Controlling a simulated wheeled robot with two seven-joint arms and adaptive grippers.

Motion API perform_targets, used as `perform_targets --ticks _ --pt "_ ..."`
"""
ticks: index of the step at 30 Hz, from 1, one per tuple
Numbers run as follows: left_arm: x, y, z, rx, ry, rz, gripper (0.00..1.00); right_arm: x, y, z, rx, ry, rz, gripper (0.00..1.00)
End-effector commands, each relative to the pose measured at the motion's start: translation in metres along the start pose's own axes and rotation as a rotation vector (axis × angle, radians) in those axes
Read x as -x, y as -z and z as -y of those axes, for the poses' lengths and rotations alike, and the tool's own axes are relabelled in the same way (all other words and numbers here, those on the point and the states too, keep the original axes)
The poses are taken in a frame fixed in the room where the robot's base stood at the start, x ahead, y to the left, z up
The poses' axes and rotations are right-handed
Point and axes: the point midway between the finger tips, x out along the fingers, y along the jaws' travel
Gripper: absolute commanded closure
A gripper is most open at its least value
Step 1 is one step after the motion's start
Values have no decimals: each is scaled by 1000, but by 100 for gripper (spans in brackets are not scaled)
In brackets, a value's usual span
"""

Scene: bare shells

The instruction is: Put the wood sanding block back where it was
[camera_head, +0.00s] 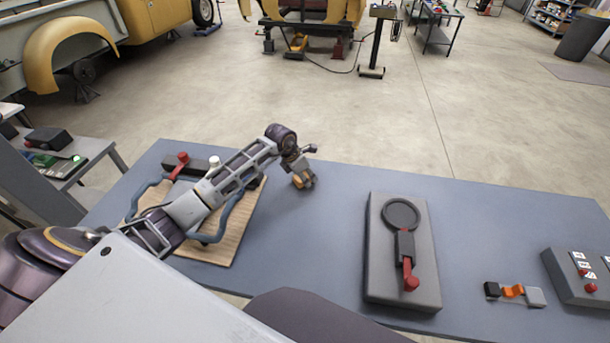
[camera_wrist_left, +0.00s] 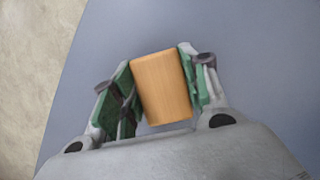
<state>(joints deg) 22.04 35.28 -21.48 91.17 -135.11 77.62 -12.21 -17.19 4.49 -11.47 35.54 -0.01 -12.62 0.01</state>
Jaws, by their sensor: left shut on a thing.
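The wood sanding block (camera_wrist_left: 162,88) is a small light-brown wooden block. It sits between the green-padded fingers of my left gripper (camera_wrist_left: 160,85) in the left wrist view, with both fingers against its sides. In the head view the left gripper (camera_head: 304,181) is over the far part of the blue-grey table (camera_head: 330,215), right of the wooden board, and a bit of the block (camera_head: 297,182) shows at its fingers. I cannot tell whether the block touches the table. My right gripper is not in view.
The wooden board (camera_head: 240,235) with a blue frame and a red-handled clamp lies under my left arm. A grey plate (camera_head: 377,275) with a black ring and red handle stands right of centre. Small orange and grey parts (camera_head: 514,292) and a control box (camera_head: 582,277) are at the right.

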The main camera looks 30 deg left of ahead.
Motion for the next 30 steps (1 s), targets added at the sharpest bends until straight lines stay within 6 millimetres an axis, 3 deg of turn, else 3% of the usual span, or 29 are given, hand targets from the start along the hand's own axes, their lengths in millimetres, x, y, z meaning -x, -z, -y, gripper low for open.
perform_targets --ticks 11,12,16,30 --pt "-3 2 0 0 -1 0 78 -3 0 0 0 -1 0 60" --pt "-3 2 0 0 0 0 52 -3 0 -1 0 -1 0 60" --pt "-2 1 0 0 0 -1 35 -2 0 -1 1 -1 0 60" --pt "-1 1 0 0 0 0 34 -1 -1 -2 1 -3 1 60"
